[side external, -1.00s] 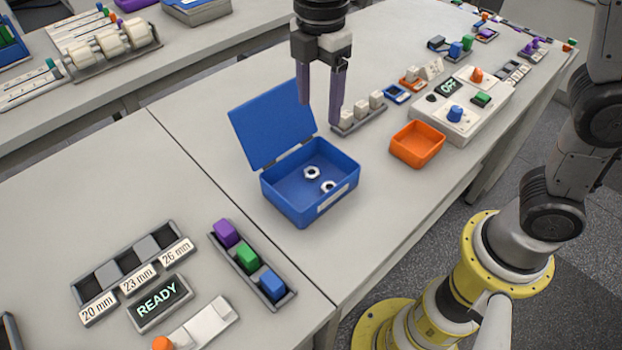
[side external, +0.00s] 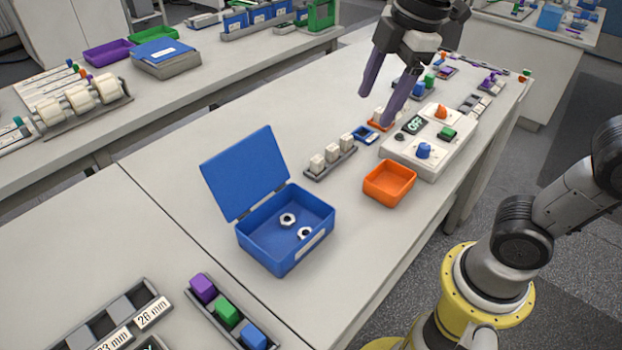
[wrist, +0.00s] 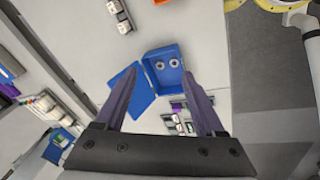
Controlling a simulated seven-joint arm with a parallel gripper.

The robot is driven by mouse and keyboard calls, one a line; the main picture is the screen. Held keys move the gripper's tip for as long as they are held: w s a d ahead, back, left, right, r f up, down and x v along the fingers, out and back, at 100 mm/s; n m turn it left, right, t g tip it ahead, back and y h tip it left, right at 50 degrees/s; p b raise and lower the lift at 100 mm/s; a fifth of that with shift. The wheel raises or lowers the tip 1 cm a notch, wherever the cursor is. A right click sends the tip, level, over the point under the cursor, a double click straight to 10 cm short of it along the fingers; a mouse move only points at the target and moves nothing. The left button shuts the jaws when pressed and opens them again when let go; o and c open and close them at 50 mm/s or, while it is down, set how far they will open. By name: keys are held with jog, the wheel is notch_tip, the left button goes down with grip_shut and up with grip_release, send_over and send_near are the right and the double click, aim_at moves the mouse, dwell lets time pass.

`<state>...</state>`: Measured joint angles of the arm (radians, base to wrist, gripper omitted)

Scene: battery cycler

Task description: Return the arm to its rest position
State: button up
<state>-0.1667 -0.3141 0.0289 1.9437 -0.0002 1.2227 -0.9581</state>
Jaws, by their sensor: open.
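My gripper (side external: 378,98) is open and empty, raised above the bench in the side external view, over the area near the white control box. In the wrist view its two dark purple fingers (wrist: 161,88) are spread apart with nothing between their tips. Below and ahead of them, the blue box (wrist: 152,60) stands on the bench with its lid open. The same blue box (side external: 318,238) shows in the side external view, with two metal nuts (side external: 295,226) lying inside.
An orange tray (side external: 390,183), a rack of white blocks (side external: 332,157) and a white control box (side external: 432,148) reading OFF stand on the bench. A holder with purple, green and blue blocks (side external: 228,311) is at the front.

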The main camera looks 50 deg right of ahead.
jog(key=s+d+f+m+t, duration=0.2)
jog(key=s+d+f+m, duration=0.2)
jog(key=s+f+m, duration=0.4)
jog(key=s+m, duration=0.2)
jog(key=m, duration=0.2)
jog(key=shift+d+m+t+h, duration=0.2)
jog(key=shift+m+t+h, duration=0.1)
jog(key=shift+m, duration=0.1)
jog(key=shift+c, duration=0.3)
